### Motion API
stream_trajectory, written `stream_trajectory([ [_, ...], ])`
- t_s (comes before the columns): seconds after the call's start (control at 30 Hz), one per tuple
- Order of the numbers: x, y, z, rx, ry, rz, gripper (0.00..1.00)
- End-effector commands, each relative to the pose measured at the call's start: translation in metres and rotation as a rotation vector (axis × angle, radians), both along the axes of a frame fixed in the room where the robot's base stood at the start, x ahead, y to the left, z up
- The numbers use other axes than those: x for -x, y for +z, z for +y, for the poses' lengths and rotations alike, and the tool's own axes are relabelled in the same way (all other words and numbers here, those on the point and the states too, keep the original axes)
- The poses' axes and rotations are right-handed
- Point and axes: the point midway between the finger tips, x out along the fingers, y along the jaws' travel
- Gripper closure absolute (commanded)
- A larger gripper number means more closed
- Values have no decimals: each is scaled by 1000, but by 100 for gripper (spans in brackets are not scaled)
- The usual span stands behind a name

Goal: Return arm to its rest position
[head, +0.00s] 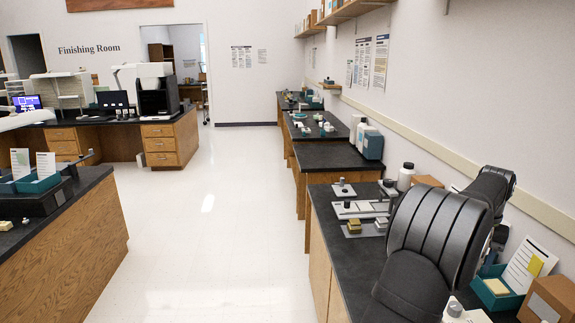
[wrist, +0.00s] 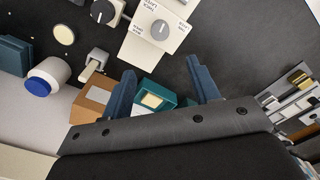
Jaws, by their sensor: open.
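My gripper (wrist: 161,66) is open in the wrist view, with its two dark blue fingers apart. Dark countertop and the edge of a white control box (wrist: 158,32) with a grey knob lie beyond the gap between them. Nothing is held. A teal tray (wrist: 147,84) with a pale block in it shows between the finger bases. In the head view my black arm is bent over the right-hand counter (head: 325,213), and I cannot make out the gripper there.
In the head view a fixture plate (head: 355,209) and a black-capped white bottle (head: 405,178) stand by my arm. The floor aisle (head: 215,220) is clear.

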Motion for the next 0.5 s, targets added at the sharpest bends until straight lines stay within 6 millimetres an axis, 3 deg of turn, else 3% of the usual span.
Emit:
stream_trajectory([
  [0.5, 0, -105, 1, -3, 0, 3, 45],
])
